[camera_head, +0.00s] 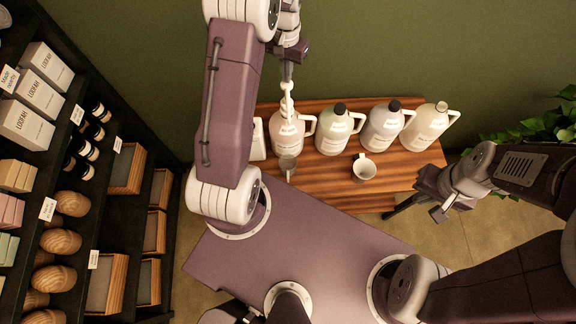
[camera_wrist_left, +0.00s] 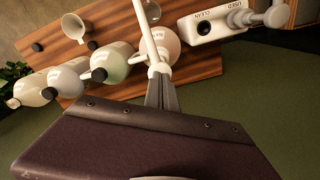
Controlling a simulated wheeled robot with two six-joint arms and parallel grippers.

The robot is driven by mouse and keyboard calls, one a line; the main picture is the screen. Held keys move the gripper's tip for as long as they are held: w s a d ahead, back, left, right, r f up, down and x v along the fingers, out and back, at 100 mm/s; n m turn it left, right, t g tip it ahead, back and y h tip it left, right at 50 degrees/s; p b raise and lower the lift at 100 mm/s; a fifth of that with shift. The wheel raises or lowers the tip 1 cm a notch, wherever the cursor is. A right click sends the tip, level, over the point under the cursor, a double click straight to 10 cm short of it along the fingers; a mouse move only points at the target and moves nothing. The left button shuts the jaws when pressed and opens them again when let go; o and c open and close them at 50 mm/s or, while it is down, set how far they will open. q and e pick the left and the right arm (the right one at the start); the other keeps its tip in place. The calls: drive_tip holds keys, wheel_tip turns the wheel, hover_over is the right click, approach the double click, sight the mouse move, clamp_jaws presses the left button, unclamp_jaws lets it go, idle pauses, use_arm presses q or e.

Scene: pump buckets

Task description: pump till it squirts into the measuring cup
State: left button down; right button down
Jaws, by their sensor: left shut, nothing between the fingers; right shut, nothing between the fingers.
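A pink-tinted jug (camera_head: 287,131) stands at the left of the wooden table with a white pump (camera_head: 287,103) upright in its neck. The pump (camera_wrist_left: 158,68) also shows in the left wrist view, its long spout reaching away from the gripper. A small greyish clear cup (camera_head: 288,164), seemingly the measuring cup, stands in front of this jug near the spout's end. Its contents cannot be made out. My left gripper (camera_head: 287,76) is shut and empty, pointing down at the pump head, touching or just above it. My right gripper (camera_head: 439,211) is shut and empty right of the table.
Three more jugs (camera_head: 334,133) stand in a row to the right on the wooden table (camera_head: 330,188). A white box (camera_head: 258,139) is left of the pump jug. Shelves fill the left side; a plant is at right.

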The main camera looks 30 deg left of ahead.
idle(0.4)
use_arm(q)
drive_tip(key=shift+f+b, duration=1.25)
drive_tip(key=shift+f, duration=0.55)
wheel_tip(320, 180, up, 4)
drive_tip(key=p, duration=0.3)
drive_tip(key=shift+p, duration=0.3)
wheel_tip(320, 180, up, 5)
drive_tip(key=p, duration=0.3)
drive_tip(key=shift+p, duration=0.35)
